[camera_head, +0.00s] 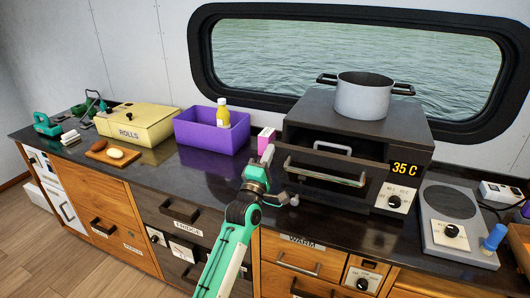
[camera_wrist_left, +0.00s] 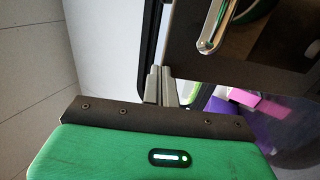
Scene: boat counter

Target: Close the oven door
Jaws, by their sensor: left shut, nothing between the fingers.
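The dark oven (camera_head: 410,140) stands on the counter with a 35 C display and a dial at its right. Its door (camera_head: 310,183) appears partly open, its panel projecting toward me from the dark opening. A metal bar handle (camera_head: 325,174) crosses the door, and a second, smaller bar shows behind it. My left gripper (camera_head: 267,155) is shut and empty, just left of the door. In the left wrist view, the shut fingers (camera_wrist_left: 161,85) are beside a dark panel (camera_wrist_left: 235,65) with a metal handle (camera_wrist_left: 216,25); contact is unclear. My right gripper is not in view.
A grey pot (camera_head: 363,98) stands on the oven. A small pink-and-white box (camera_head: 266,140), a purple bin (camera_head: 205,133) with a yellow bottle, and a rolls box (camera_head: 140,125) stand left. A hotplate (camera_head: 449,203) is at right. The counter before the purple bin is clear.

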